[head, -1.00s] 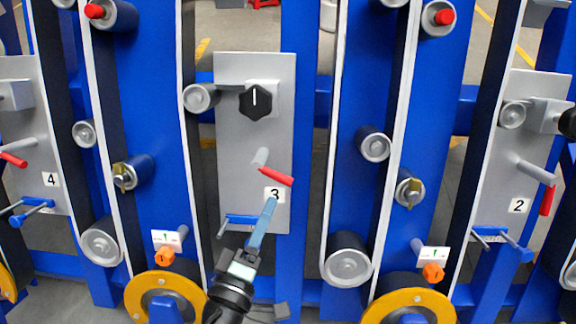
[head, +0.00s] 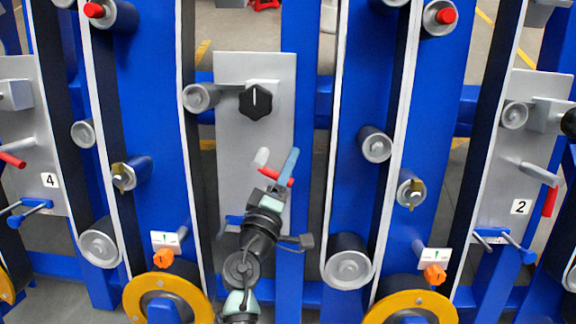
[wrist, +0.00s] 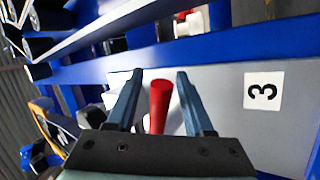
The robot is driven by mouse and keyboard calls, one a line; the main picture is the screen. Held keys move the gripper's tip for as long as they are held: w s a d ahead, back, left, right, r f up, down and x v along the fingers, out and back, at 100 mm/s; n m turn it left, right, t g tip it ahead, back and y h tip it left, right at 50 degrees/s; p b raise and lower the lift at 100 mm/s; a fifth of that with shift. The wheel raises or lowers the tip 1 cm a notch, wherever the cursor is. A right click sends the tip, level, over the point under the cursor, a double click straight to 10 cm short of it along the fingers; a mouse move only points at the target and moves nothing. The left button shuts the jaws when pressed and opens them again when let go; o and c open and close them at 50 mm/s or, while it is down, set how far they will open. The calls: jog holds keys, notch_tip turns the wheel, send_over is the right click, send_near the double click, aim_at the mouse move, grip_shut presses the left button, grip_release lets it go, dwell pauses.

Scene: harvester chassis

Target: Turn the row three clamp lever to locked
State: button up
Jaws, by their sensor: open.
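The row three clamp lever (head: 289,182) is a red handle on a light grey pivot post (head: 261,158), on the grey panel in the middle of the head view. My gripper (head: 291,155) is in front of it and hides part of the handle. In the wrist view the red lever (wrist: 160,104) stands between the two blue fingers of my open gripper (wrist: 160,74), with a gap on each side. The number 3 label (wrist: 264,92) is on the panel to the right there; my arm hides it in the head view.
A black knob (head: 256,101) sits above the lever on the same panel (head: 230,70). Blue uprights with rollers and belts flank it. Similar red levers are at the row 4 panel (head: 12,160) and row 2 panel (head: 548,200). Orange handles (head: 163,257) are lower down.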

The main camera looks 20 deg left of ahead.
grip_shut()
dwell(1.4)
